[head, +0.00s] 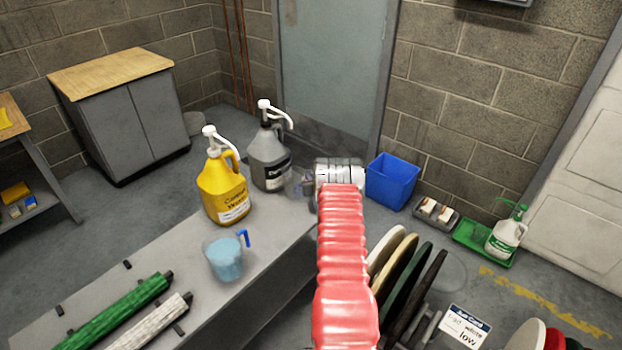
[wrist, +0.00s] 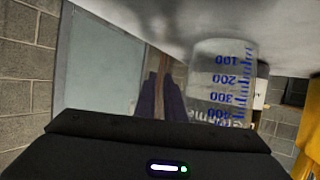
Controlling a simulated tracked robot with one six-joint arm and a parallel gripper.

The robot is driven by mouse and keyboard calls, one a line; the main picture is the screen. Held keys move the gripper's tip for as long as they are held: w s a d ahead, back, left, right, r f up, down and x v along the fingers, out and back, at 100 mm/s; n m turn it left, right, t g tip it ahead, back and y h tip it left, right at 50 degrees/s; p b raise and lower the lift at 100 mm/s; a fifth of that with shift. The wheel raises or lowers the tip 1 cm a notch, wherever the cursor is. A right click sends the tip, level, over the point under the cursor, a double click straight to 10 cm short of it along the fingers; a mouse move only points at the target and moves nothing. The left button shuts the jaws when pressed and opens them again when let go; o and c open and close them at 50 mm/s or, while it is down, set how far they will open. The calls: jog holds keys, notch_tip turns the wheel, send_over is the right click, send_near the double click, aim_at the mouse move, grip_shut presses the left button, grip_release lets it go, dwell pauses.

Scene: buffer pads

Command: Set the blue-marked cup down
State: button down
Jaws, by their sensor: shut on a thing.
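The blue-marked cup (wrist: 222,80) is clear, with blue graduation marks. It shows large in the wrist view, where the picture is upside down and the bench top lies above. In the head view the cup (head: 299,184) is a small, faint shape beside the grey pump bottle, partly hidden by my arm. My gripper (wrist: 165,88) is shut on the cup at its side; the exact grip is hard to see. The cup's base is at or close to the grey bench (head: 262,262) near its far end; I cannot tell if it touches.
A grey pump bottle (head: 268,157) and a yellow pump bottle (head: 224,188) stand left of the cup. A jug of blue liquid (head: 225,260) stands nearer on the bench, with green and white rolls (head: 120,312) in front. A blue bin (head: 391,182) is right, on the floor.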

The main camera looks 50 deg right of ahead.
jog(key=shift+f, duration=0.1)
jog(key=c, duration=1.8)
grip_release()
jog(key=shift+c, duration=0.2)
jog(key=shift+s+a, duration=0.1)
jog(key=shift+s+a+r, duration=0.25)
jog(key=shift+s+r, duration=0.15)
jog(key=shift+s, duration=0.05)
jog(key=v, duration=1)
jog(key=shift+s+a, duration=0.2)
jog(key=shift+r, duration=0.2)
